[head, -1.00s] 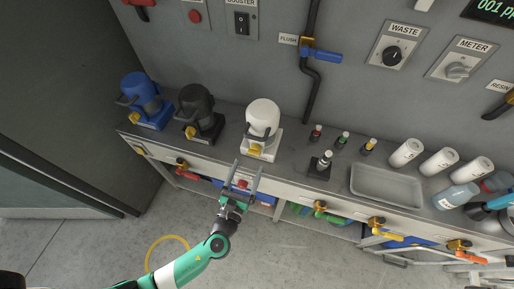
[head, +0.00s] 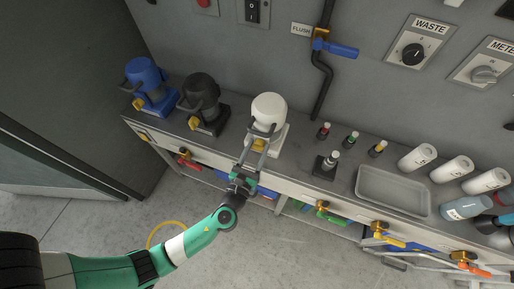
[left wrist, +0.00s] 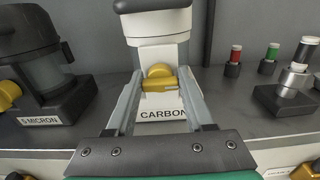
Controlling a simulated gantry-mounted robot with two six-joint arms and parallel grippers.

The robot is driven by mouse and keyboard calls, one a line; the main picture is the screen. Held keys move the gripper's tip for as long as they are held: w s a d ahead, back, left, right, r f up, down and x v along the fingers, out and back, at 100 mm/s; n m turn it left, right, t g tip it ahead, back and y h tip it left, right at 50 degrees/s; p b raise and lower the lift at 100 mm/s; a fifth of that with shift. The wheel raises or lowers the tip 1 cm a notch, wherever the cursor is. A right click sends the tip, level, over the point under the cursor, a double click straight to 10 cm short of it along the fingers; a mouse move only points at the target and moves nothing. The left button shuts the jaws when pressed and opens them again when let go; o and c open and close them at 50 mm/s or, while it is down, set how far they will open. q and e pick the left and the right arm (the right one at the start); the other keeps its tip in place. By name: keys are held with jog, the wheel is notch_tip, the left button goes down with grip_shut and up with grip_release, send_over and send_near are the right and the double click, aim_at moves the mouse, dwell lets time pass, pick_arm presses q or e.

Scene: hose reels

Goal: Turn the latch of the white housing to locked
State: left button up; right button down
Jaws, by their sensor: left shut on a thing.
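The white housing (head: 269,107) stands upright on the bench against the wall; its lower part and base fill the middle of the left wrist view (left wrist: 158,55), above a label reading CARBON. Its yellow latch (left wrist: 160,83) is on the front, with its bar lying crosswise in the left wrist view. My left gripper (head: 265,134) reaches it from the front, and its two fingers (left wrist: 160,90) are on either side of the latch bar, shut on it. In the head view the fingers mostly hide the latch. My right gripper is not in view.
A black housing (head: 201,95) and a blue housing (head: 146,78) stand to the left, each with a yellow latch. Valves line the bench front below.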

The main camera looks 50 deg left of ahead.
pick_arm(q)
grip_shut()
jog(key=shift+n, duration=0.4)
jog(key=n+b, duration=0.1)
jog(key=n, duration=0.2)
jog(key=shift+f+b, duration=0.1)
jog(key=shift+b, duration=0.25)
jog(key=n+b, duration=0.2)
jog(key=n, duration=0.3)
jog(key=shift+a, duration=0.15)
jog(key=n+b, duration=0.2)
jog(key=n, duration=0.3)
jog(key=shift+f, duration=0.15)
jog(key=shift+n+b, duration=1.1)
jog(key=shift+n, duration=0.9)
